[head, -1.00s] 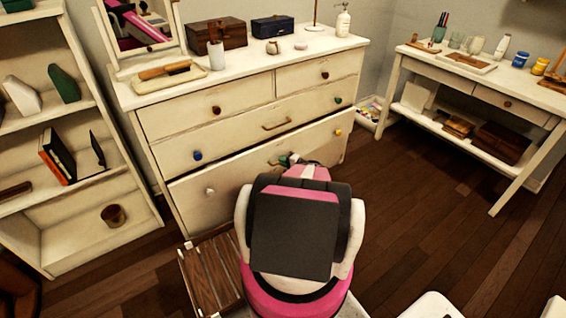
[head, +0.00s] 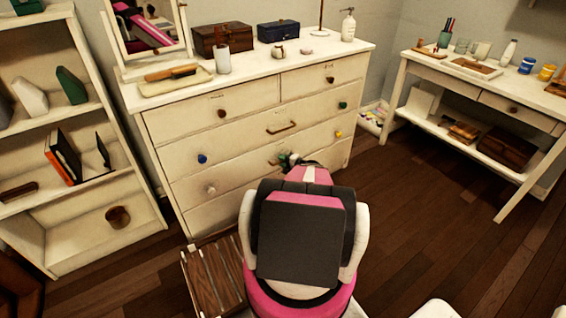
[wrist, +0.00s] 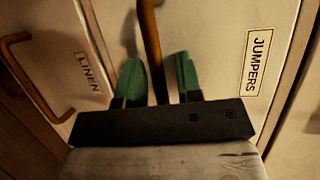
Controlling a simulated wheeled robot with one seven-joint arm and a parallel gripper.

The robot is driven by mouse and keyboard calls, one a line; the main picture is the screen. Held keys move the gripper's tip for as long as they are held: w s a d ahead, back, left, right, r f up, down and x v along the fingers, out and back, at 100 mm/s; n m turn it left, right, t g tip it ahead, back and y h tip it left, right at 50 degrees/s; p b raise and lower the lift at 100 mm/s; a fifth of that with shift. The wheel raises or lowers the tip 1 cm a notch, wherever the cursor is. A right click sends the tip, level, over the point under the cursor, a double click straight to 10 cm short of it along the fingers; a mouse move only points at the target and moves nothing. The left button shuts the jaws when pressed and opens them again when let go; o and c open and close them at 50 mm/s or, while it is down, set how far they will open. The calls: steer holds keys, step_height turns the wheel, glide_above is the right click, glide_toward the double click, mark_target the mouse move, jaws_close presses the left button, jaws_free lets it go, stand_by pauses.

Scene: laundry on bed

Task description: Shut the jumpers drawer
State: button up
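My gripper (head: 289,160) is at the drawer's middle. In the wrist view, its green fingertips (wrist: 160,82) stand on either side of the jumpers drawer's bronze bar handle (wrist: 151,40). A gap shows beside the right finger, so the fingers look open around the handle. My arm hides part of the drawer front.
A slatted wooden piece (head: 213,278) sits low in front of the dresser's left. A bookshelf (head: 110,243) stands left, a white table (head: 430,72) right.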

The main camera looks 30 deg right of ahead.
steer(key=shift+s+r, duration=0.1)
steer(key=v, duration=1)
steer(key=shift+s+d, duration=0.25)
steer(key=shift+a, duration=0.1)
steer(key=w+a+r+n+g+y, duration=0.1)
steer(key=a+r+n+g, duration=0.35)
steer(key=a, duration=0.75)
steer(key=a+r+n+g, duration=0.3)
steer(key=a+g, duration=0.3)
steer(key=a, duration=0.6)
steer(key=s+a+r+n+g+h, duration=0.2)
steer(key=s+a+r+n+h, duration=0.1)
steer(key=a, duration=0.5)
steer(key=s+a+r+n+g+h, duration=0.1)
steer(key=s+a+r+n+h, duration=0.2)
steer(key=a+r+h, duration=0.2)
step_height(320, 180, up, 3)
steer(key=a, duration=0.3)
steer(key=shift+s+f+g, duration=0.15)
steer(key=shift+s+g, duration=0.2)
steer(key=shift+s, duration=0.05)
